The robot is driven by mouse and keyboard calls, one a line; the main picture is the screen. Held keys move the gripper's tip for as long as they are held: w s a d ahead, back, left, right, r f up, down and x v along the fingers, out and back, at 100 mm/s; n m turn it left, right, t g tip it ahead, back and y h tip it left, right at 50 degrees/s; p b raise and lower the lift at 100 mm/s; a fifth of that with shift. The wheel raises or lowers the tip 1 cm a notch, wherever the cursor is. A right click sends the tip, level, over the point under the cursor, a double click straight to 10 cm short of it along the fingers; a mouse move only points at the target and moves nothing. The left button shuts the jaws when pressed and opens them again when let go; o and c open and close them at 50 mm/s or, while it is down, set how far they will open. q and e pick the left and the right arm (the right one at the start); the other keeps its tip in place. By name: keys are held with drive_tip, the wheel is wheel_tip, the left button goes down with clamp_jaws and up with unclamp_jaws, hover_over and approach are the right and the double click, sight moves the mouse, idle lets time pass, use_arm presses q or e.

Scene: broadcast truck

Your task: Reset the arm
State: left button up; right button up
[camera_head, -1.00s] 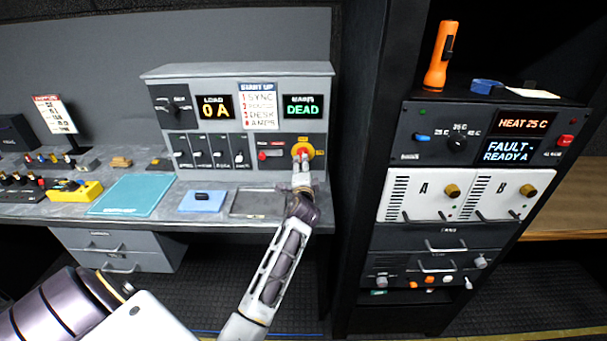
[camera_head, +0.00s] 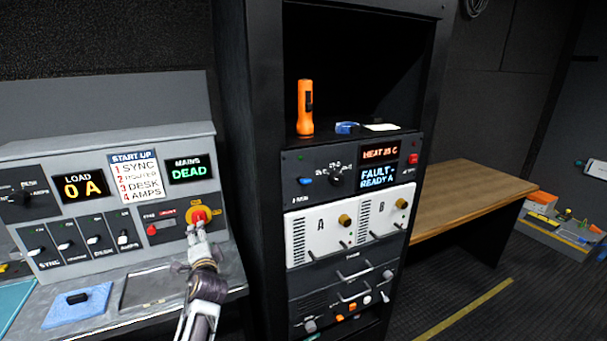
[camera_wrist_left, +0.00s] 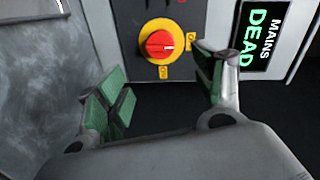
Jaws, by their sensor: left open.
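My left gripper (camera_head: 196,236) is in front of the control console (camera_head: 110,247), just below a red rotary knob on a yellow disc (camera_head: 197,215). In the left wrist view the gripper (camera_wrist_left: 165,85) is open, its green-padded fingers spread with nothing between them. The red knob (camera_wrist_left: 160,43) shows beyond the fingertips, apart from them in that view. The console's MAINS display (camera_head: 187,169) reads DEAD in green, and its LOAD display (camera_head: 83,186) reads 0 A. My right gripper is not in view.
A black rack (camera_head: 262,180) stands right of the console, with an orange flashlight (camera_head: 305,108) on its shelf and a FAULT - READY A display (camera_head: 378,177). A wooden table (camera_head: 470,195) stands further right. A blue pad (camera_head: 77,305) lies on the desk.

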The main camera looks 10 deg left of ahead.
use_arm(q)
drive_tip(key=s+f+n, duration=0.1)
drive_tip(key=s+f, duration=0.1)
drive_tip(key=s+d+f+g+h, duration=0.1)
drive_tip(key=s+f, duration=0.1)
drive_tip(key=s+f+n+g, duration=0.1)
drive_tip(key=s+f, duration=0.1)
drive_tip(key=shift+d+f+n+h, duration=0.2)
drive_tip(key=shift+d+n+h, duration=0.1)
drive_tip(key=shift+d+h, duration=0.1)
drive_tip(key=s+d+f+n+g+h, duration=0.25)
drive_tip(key=s+d+f, duration=0.2)
drive_tip(key=s, duration=0.45)
drive_tip(key=s+d+f+n+g+h, duration=0.1)
drive_tip(key=s+d+f+g+h, duration=0.25)
drive_tip(key=s+d, duration=0.4)
drive_tip(key=s+d+f+n+g+h, duration=0.1)
drive_tip(key=s+d+f+g+h, duration=0.2)
drive_tip(key=s, duration=0.8)
wheel_tip(320, 180, down, 34)
drive_tip(key=s+f+g+y, duration=0.1)
drive_tip(key=s+y, duration=0.1)
drive_tip(key=s+a+f, duration=0.3)
drive_tip(key=s+f, duration=0.6)
drive_tip(key=s, duration=0.1)
drive_tip(key=s+a+f+g, duration=0.1)
drive_tip(key=s+a+f, duration=0.3)
drive_tip(key=s+f, duration=0.6)
drive_tip(key=shift+s, duration=0.4)
